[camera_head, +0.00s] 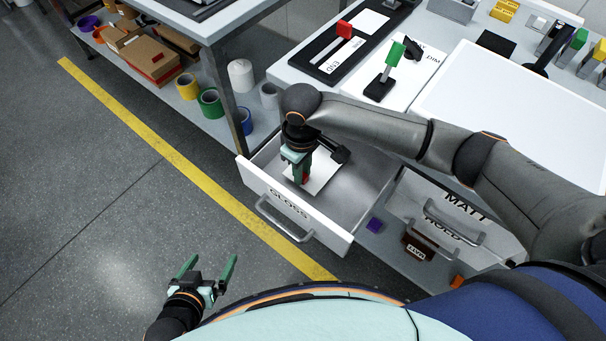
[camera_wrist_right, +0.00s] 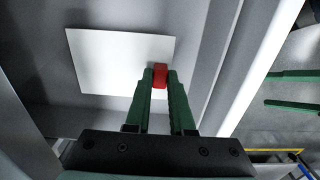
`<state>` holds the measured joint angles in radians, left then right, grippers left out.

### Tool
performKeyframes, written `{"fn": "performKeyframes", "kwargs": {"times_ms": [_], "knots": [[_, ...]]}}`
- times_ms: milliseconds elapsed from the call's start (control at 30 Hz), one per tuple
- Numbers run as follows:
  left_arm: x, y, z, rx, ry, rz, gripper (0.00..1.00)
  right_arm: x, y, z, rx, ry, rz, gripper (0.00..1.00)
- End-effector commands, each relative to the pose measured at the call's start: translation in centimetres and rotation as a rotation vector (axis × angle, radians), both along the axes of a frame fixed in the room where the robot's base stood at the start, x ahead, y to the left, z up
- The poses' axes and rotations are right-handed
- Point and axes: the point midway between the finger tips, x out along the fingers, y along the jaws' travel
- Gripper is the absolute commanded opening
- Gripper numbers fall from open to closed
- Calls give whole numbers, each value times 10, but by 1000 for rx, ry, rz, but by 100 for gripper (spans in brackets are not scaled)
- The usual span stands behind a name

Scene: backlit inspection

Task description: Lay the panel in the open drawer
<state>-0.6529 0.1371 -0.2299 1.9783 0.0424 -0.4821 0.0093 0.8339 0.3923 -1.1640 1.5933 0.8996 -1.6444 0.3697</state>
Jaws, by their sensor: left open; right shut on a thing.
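A thin white panel (camera_head: 325,180) with a small red tab is inside the open drawer labelled GLOSS (camera_head: 333,234). My right gripper (camera_head: 303,180) reaches down into this drawer and is shut on the red tab. In the right wrist view the panel (camera_wrist_right: 112,62) appears over the grey drawer floor, and the red tab (camera_wrist_right: 160,75) sits between the green fingertips. I cannot tell whether the panel touches the floor. My left gripper (camera_head: 211,264) is open and empty, over the floor outside the drawer.
Beside the open drawer are fronts labelled MATT (camera_head: 466,207) and HOLD, with bar handles. The bench above holds a black stand with a green piece (camera_head: 391,62) and a large white board (camera_head: 520,105). A shelf at left holds coloured tape rolls and a cardboard box (camera_head: 150,62).

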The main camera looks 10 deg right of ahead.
Motion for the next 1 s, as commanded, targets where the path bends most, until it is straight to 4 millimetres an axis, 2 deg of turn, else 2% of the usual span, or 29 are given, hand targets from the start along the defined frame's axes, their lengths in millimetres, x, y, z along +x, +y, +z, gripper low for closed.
{"fn": "performKeyframes", "kwargs": {"times_ms": [33, 133, 533, 567, 800, 1000], "knots": [[0, -1, -3, -1, 0, -3, 100, 0, 0, -10, -1, 1, 0, 0], [1, -4, -4, -4, 0, -9, 100, 0, 0, -19, -1, -1, 0, 0], [3, -4, -1, -3, -2, -10, 100, 0, 0, -22, 1, -2, -1, 0], [3, -4, -1, -3, -3, -9, 100, 0, 0, -23, 1, -2, -1, 24], [4, -2, -1, 0, -5, -6, 100, 0, 0, -22, 1, -2, -1, 51], [4, -1, -1, 2, -6, -5, 100, 0, 0, -22, 1, -2, -1, 51]]}}
